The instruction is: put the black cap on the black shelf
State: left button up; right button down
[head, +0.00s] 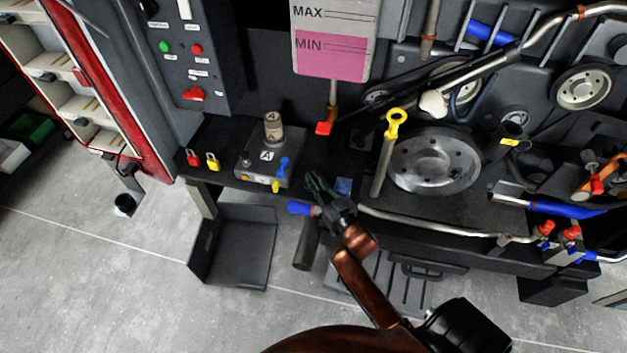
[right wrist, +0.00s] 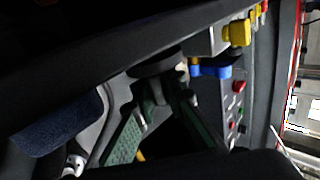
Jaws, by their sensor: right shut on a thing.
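My right gripper (head: 316,184) is in the middle of the head view, over the front of the black shelf (head: 222,176). In the right wrist view the green-padded fingers (right wrist: 160,98) close in on a dark round piece, the black cap (right wrist: 153,64), at their tips. The cap is hard to make out in the head view against the dark surfaces. I cannot tell whether it touches the shelf. My left gripper is not in view.
A grey box marked A (head: 262,168) with a jar (head: 273,127) on it stands left of the gripper. Red (head: 193,158) and yellow (head: 212,162) padlocks sit further left. A blue-ended pipe (head: 300,208) and a yellow dipstick handle (head: 396,118) are close by.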

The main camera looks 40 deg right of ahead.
aim_at(318, 185)
jog(key=c, duration=2.5)
grip_release()
jog(key=shift+f, duration=0.1)
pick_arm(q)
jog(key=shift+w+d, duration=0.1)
pick_arm(e)
jog(key=o, duration=0.5)
jog(key=shift+r, duration=0.2)
jog(key=s+p, duration=0.1)
jog(key=s, duration=0.3)
jog(key=shift+a, duration=0.15)
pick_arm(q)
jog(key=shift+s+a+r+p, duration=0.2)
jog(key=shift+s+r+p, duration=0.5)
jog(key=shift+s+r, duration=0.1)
pick_arm(e)
jog(key=s, duration=0.8)
jog(key=shift+a, duration=0.35)
